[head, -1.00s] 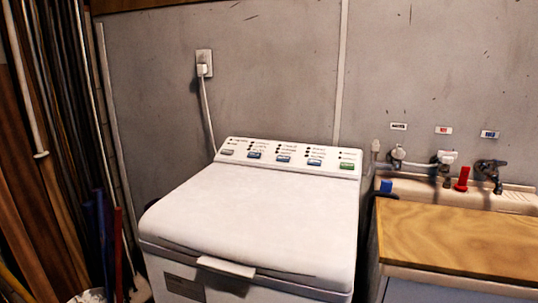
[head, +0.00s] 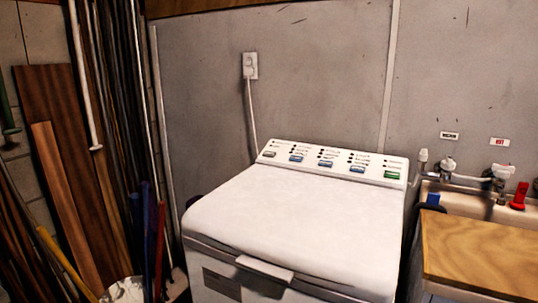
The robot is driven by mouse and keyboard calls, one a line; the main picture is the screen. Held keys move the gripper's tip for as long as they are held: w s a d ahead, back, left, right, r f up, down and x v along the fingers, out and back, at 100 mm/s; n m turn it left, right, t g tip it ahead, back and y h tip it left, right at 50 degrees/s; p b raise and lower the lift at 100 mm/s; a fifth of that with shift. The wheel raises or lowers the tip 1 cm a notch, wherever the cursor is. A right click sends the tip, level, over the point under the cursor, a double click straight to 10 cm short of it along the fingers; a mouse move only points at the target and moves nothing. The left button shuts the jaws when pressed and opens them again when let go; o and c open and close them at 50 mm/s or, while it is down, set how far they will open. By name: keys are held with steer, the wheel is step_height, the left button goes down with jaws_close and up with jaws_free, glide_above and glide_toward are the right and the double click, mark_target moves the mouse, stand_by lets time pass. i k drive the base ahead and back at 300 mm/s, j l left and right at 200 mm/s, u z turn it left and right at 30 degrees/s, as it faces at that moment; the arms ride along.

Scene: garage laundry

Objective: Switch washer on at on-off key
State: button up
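The white washer (head: 300,222) stands in the middle of the head view with its lid shut. Its control panel (head: 334,160) runs along the back top edge. The panel has a grey key (head: 269,154) at the left end, several blue keys (head: 326,163) between, and a green key (head: 393,175) at the right end. The panel's lettering is too small to read, so I cannot tell which key is marked on-off. My gripper is not in view.
A wooden counter (head: 485,255) and a sink with taps (head: 447,170) stand to the right. A wall outlet (head: 250,66) holds a plugged-in cord. Boards (head: 60,150), poles and a white bucket (head: 125,290) crowd the left.

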mark_target(271, 154)
steer(key=i+j, duration=0.25)
steer(key=i+j+z, duration=0.15)
steer(key=i+j, duration=0.4)
steer(key=j, duration=0.25)
steer(key=i+j+z, duration=0.1)
steer(key=i+j, duration=0.35)
steer(key=j, duration=0.3)
steer(key=i+j+z, duration=0.15)
steer(key=i+j, duration=0.1)
steer(key=j, duration=0.1)
